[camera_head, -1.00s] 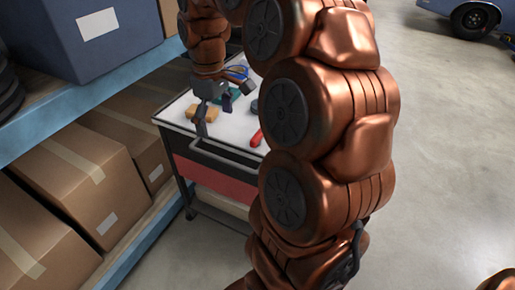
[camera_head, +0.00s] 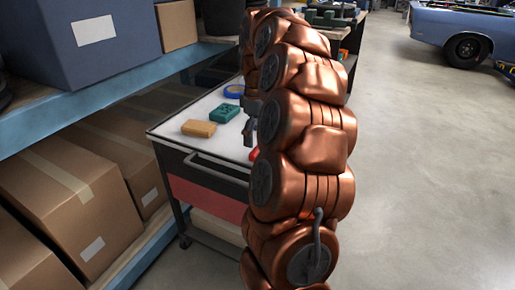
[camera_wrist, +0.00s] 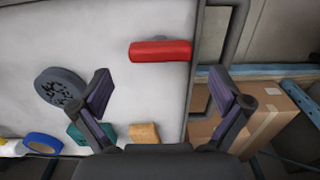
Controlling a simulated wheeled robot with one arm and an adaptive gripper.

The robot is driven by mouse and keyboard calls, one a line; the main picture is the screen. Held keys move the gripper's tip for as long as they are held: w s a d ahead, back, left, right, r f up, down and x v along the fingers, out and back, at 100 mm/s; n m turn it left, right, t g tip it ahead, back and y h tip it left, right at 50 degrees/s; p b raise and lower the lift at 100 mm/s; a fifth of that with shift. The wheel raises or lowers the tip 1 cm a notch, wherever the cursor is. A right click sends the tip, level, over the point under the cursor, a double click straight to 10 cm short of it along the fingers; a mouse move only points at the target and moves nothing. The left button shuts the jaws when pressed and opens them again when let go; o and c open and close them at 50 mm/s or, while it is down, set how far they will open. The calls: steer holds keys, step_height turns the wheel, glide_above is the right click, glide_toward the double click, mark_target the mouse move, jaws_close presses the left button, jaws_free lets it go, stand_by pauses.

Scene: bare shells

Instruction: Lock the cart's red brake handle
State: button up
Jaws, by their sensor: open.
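The red brake handle (camera_wrist: 160,51) lies across the cart's white top near its edge in the wrist view. In the head view only a small red part (camera_head: 254,153) shows beside my arm. The cart (camera_head: 205,190) has a white top, dark frame and red front panel. My gripper (camera_wrist: 161,90) is open and empty, its two fingers spread wide. In the wrist view the handle appears above the gap between the fingertips, apart from both. In the head view my gripper (camera_head: 250,122) is over the cart top, partly hidden by my arm.
On the cart top are a tan block (camera_head: 198,128), a teal block (camera_head: 224,113), blue tape (camera_head: 234,91) and a dark round part (camera_wrist: 62,88). A shelf with boxes (camera_head: 95,205) stands close at left.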

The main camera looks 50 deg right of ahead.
mark_target(257, 148)
step_height(257, 148, down, 4)
steer(key=shift+f+b, duration=0.2)
steer(key=shift+b, duration=0.15)
steer(key=c, duration=1)
